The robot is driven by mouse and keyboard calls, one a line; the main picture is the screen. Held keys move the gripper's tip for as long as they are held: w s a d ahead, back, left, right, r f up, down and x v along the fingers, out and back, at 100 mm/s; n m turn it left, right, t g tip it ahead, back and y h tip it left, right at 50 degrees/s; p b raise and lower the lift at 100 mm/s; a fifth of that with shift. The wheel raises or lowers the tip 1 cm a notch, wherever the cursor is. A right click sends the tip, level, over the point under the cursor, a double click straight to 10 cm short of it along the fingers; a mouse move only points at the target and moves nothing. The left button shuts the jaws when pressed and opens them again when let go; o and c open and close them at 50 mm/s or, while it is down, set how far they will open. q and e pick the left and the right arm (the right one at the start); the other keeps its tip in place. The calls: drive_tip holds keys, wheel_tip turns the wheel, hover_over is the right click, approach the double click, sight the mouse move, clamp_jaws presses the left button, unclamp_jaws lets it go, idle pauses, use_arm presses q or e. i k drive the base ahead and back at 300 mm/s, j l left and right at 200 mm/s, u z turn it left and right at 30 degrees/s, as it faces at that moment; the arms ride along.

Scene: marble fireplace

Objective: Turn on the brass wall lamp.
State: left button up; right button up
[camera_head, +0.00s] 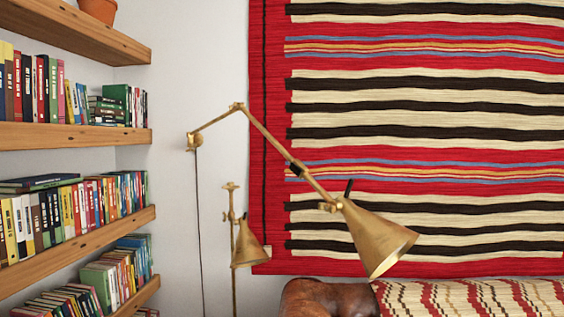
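No glow shows in the shade's opening. A second, smaller brass lamp (249,244) stands on a thin upright pole behind it, lower left. Neither of my grippers is in this view.
Wooden shelves (85,137) with rows of books fill the left side. A red striped textile (420,130) hangs on the wall behind the lamp. A brown leather seat (322,298) with a patterned cover (470,298) is below. A dark cord runs down the wall from the mount.

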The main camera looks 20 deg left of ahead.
sight(295, 169)
drive_tip(key=j, duration=0.55)
drive_tip(key=i+j, duration=0.15)
drive_tip(key=j, duration=0.95)
drive_tip(key=i+u, duration=0.05)
